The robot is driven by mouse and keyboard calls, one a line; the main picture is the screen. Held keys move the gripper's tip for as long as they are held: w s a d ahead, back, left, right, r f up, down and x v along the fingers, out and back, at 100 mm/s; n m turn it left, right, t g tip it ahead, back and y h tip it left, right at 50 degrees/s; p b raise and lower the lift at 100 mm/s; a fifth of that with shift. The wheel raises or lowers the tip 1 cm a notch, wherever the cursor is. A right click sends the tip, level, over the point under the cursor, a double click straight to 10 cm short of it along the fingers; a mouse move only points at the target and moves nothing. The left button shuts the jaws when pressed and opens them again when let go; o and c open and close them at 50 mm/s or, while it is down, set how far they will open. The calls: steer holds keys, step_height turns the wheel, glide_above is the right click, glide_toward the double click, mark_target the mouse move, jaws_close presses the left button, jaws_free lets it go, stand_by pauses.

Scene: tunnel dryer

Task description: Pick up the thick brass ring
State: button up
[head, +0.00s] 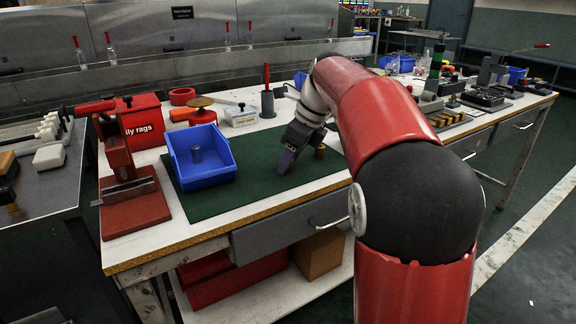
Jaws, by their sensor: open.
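My gripper (287,160) points down over the green mat (250,193) on the workbench, with its fingers close to the mat. Its jaws are open, though the gap between the fingers is hard to see from here. A small brass-coloured piece (319,152) stands on the mat just right of the fingers, partly behind my wrist. It looks like the thick brass ring, but no hole shows from this angle. It appears apart from the fingers; contact cannot be made out.
A red press (127,185) and red rags box (142,122) are further left. The mat's front is clear.

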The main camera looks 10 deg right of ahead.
jaws_close()
steer(key=shift+r, duration=0.1)
